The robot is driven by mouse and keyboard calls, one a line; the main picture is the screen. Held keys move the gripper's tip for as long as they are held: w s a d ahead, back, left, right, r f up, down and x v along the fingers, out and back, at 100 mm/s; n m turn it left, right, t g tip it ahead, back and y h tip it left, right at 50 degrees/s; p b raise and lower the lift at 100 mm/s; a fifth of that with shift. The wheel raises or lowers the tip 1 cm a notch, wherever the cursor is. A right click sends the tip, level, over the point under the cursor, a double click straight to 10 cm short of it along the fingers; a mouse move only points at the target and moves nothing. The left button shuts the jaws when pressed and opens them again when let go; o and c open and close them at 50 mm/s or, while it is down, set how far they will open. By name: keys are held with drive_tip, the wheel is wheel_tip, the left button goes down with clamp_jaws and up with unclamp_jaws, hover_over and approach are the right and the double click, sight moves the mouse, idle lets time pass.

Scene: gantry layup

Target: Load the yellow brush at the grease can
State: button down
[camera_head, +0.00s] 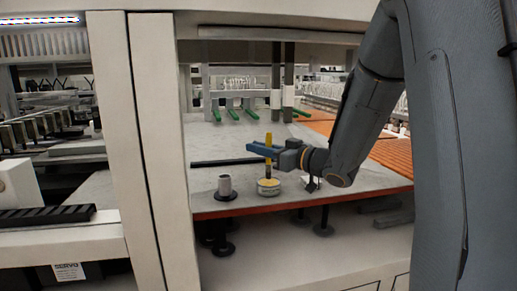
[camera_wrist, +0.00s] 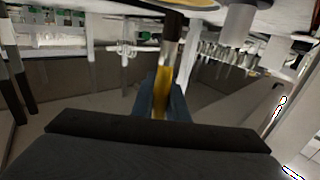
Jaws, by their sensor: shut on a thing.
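The yellow brush (camera_head: 268,140) stands upright in my gripper (camera_head: 268,149), with its dark lower end down. It also shows in the wrist view (camera_wrist: 166,72), where my gripper (camera_wrist: 160,95) is shut around its yellow handle. The grease can (camera_head: 268,188), pale with a yellowish label, sits on the grey table directly below the brush. At the top of the wrist view only a sliver of the can (camera_wrist: 190,3) shows.
A grey cylinder on a black round base (camera_head: 224,187) stands left of the can near the front edge of the table (camera_head: 340,196). A small dark and white object (camera_head: 311,183) is right of the can. A black bar (camera_head: 225,162) lies behind. White posts (camera_head: 160,130) stand at left.

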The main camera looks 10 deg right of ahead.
drive_tip(key=shift+f, duration=0.75)
idle(1.7)
drive_tip(key=shift+r, duration=0.1)
wheel_tip(320, 180, up, 7)
drive_tip(key=p, duration=0.5)
idle(0.8)
